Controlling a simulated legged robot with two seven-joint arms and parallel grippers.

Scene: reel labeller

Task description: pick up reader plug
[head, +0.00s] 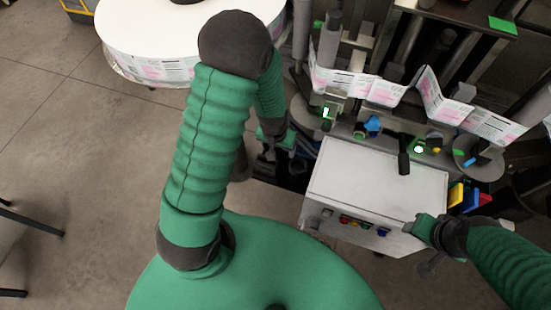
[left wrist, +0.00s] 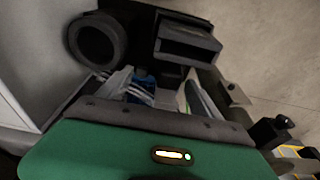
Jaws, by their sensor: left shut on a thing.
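My left gripper (head: 280,150) is low beside the left side of the white control box, over a dark recess. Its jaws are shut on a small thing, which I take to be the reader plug. In the left wrist view a small blue part (left wrist: 143,82) with pale strands shows just beyond the green gripper body (left wrist: 150,150); the body hides much of it. In the head view the plug is too small and hidden to make out. My right gripper (head: 428,228) is at the lower right corner of the box; its jaw state is unclear.
The white control box (head: 375,180) has coloured buttons on its front and a black handle on top. Behind it a printed label web (head: 440,100) runs over rollers. A large white label reel (head: 150,45) stands at the upper left. Dark housings (left wrist: 187,42) are close in the left wrist view.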

